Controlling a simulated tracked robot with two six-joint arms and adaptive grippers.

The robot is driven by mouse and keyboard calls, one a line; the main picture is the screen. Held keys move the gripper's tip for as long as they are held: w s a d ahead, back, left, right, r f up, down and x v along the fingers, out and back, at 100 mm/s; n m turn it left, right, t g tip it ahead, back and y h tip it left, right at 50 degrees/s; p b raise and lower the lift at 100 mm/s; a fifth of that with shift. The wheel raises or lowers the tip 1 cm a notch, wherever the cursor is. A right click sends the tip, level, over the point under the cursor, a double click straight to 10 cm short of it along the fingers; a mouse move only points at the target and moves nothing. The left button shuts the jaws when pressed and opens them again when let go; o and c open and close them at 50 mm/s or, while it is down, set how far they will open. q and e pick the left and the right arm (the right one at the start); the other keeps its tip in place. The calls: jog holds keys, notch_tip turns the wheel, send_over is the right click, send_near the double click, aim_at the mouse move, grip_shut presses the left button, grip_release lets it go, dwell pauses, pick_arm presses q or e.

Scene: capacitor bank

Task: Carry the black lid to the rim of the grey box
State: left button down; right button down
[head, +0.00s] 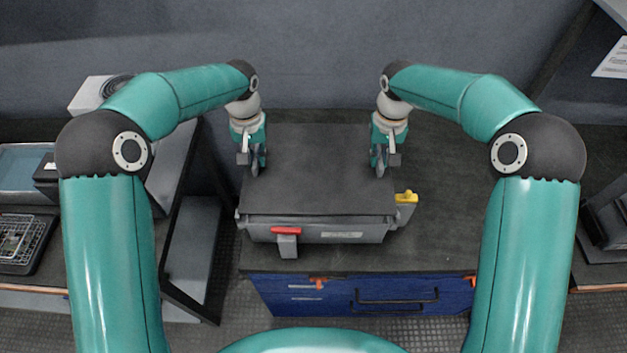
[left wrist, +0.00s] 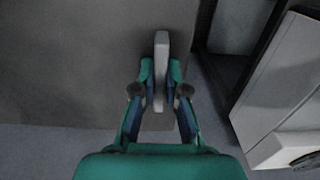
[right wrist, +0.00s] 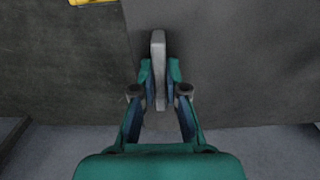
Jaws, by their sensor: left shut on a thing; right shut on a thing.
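The black lid (head: 318,170) is a wide flat dark panel lying level over the grey box (head: 370,235). The box's front wall shows below the lid's front edge. I cannot tell whether the lid touches the rim or hovers over it. My left gripper (head: 253,166) is shut at the lid's left side, around an upright grey grip (left wrist: 160,65). My right gripper (head: 382,166) is shut at its right side, around a matching grip (right wrist: 158,65). The lid also shows in the left wrist view (left wrist: 70,60) and in the right wrist view (right wrist: 240,65). The box's inside is hidden.
The dark bench top (head: 460,220) is clear to the right. A blue drawer front (head: 360,295) lies below. A black frame (head: 185,265) stands left.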

aim_at(376, 169)
pick_arm(q)
jog(key=shift+f, duration=0.1)
pick_arm(e)
jog(key=shift+f, duration=0.1)
